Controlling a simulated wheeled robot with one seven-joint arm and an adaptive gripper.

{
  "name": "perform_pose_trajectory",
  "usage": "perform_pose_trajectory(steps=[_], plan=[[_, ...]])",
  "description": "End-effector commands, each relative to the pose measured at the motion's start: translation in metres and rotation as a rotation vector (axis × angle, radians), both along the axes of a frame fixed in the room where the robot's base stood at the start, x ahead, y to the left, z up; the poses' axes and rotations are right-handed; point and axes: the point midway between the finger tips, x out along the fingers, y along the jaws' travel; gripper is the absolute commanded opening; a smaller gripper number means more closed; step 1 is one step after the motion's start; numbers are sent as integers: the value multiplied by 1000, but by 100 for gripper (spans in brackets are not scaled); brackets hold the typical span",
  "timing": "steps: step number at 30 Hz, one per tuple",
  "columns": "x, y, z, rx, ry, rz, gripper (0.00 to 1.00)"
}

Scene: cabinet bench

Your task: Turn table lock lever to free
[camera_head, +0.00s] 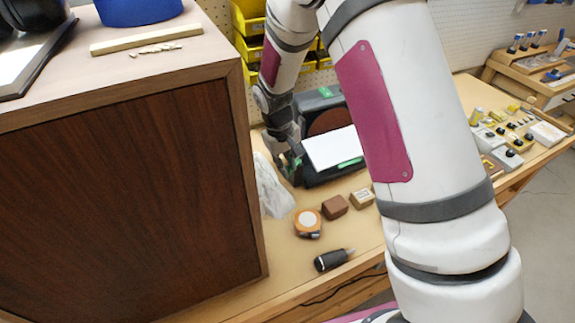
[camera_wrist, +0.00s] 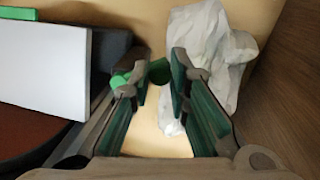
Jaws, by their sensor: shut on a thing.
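A dark disc sander (camera_head: 317,105) with a brown disc and a white table (camera_head: 330,148) stands at the back of the bench. The white table also shows at the left in the wrist view (camera_wrist: 40,68). My gripper (camera_head: 292,166) is at the left side of the sander, low by the bench top. In the wrist view its fingers (camera_wrist: 161,74) are around a green lever end (camera_wrist: 158,71), shut on it. The finger pads partly hide the lever. The lever's exact angle cannot be told, and in the head view it is hidden behind my gripper.
A crumpled clear bag (camera_head: 272,188) lies close left of my gripper, beside a tall wooden cabinet (camera_head: 130,200). A tape measure (camera_head: 308,222), a brown block (camera_head: 335,207) and a black tool (camera_head: 333,260) lie in front. Yellow bins (camera_head: 250,20) are behind.

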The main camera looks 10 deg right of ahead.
Motion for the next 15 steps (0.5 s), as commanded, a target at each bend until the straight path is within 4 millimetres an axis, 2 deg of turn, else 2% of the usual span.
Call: perform_pose_trajectory(steps=[5, 6, 8, 9, 15], plan=[[1, 2, 0, 3, -3, 3, 0], [1, 2, 0, 3, -3, 3, 21], [1, 2, 0, 3, -3, 3, 35], [1, 2, 0, 3, -3, 3, 38], [1, 1, 0, 2, -2, 2, 38]])
